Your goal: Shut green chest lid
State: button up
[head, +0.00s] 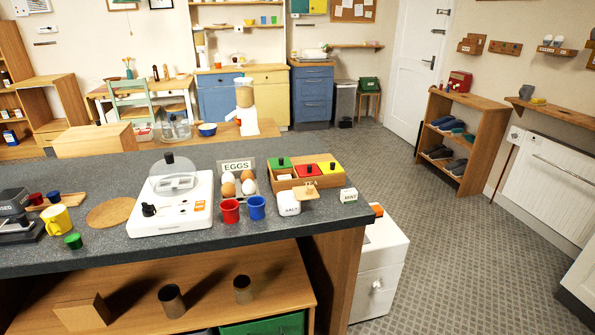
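A small dark green chest (370,84) sits on a wooden stand (369,104) against the far wall, right of the blue drawers. It is too small to tell whether its lid is open or shut. A larger green box or drawer front (262,328) with a dark knob shows at the bottom edge, under the counter; most of it is cut off. My gripper is not in view.
A dark grey counter (300,217) with a white appliance (172,203), eggs, cups and an organizer (303,172) fills the near left. A white cabinet (380,262) stands at its right end. Carpeted floor (440,235) is open between it and the shoe shelf (464,140).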

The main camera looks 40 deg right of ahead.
aim_at(284, 162)
jog(key=i+l+z, duration=0.25)
jog(key=l, duration=0.5)
jog(key=i+l+z, duration=0.25)
jog(key=l, duration=0.4)
jog(key=i+l+z, duration=0.25)
jog(key=i+l, duration=0.25)
jog(key=i+l+z, duration=0.25)
jog(key=i+l, duration=0.2)
jog(key=l, duration=0.2)
